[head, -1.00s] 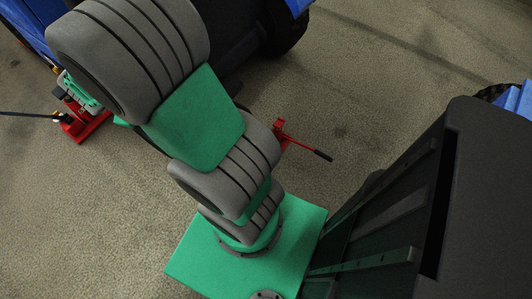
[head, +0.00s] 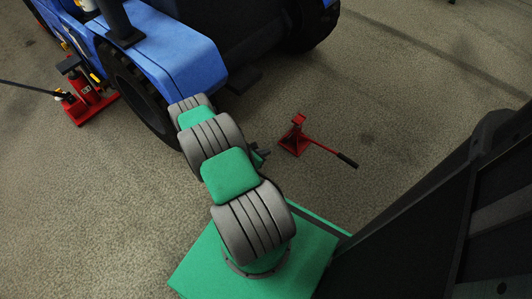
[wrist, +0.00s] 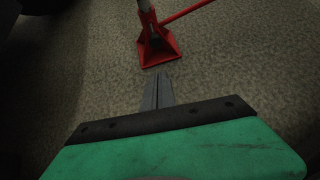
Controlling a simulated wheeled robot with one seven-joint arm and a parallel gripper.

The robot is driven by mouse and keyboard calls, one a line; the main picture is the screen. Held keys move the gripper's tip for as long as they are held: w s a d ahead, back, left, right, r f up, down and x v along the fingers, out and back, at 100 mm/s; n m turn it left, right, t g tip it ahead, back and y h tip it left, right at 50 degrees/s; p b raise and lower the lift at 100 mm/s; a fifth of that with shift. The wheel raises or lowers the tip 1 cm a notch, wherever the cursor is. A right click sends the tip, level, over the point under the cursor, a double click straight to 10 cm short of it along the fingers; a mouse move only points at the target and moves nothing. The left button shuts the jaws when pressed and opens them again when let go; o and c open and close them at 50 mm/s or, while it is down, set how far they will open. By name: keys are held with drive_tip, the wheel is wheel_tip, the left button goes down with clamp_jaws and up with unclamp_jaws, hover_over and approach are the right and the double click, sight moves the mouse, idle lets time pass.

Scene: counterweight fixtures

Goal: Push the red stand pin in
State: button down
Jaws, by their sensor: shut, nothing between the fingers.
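The red stand (head: 293,139) stands on the floor right of my arm in the head view, a lever with a dark grip reaching right from it. In the wrist view the red stand (wrist: 157,48) is at the top centre, its upper part cut off by the frame edge. I cannot make out its pin in either view. My gripper (wrist: 159,76) is shut and empty, its fingertips pointing at the stand's base in the picture, seemingly apart from it. In the head view my gripper (head: 263,155) is partly hidden by my arm, just left of the stand.
A blue tractor (head: 175,55) with large black tyres stands at the upper left, close behind my arm. A red jack (head: 88,102) with a long dark handle sits on the floor at the left. Open floor (head: 420,80) lies right of the stand.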

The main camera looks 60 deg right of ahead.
sight(287, 139)
drive_tip(key=s+d+f+b, duration=0.2)
drive_tip(key=d+f+b, duration=0.1)
drive_tip(key=d, duration=0.5)
drive_tip(key=shift+s+d+f, duration=0.15)
drive_tip(key=shift+d+f, duration=0.05)
drive_tip(key=shift+d, duration=0.15)
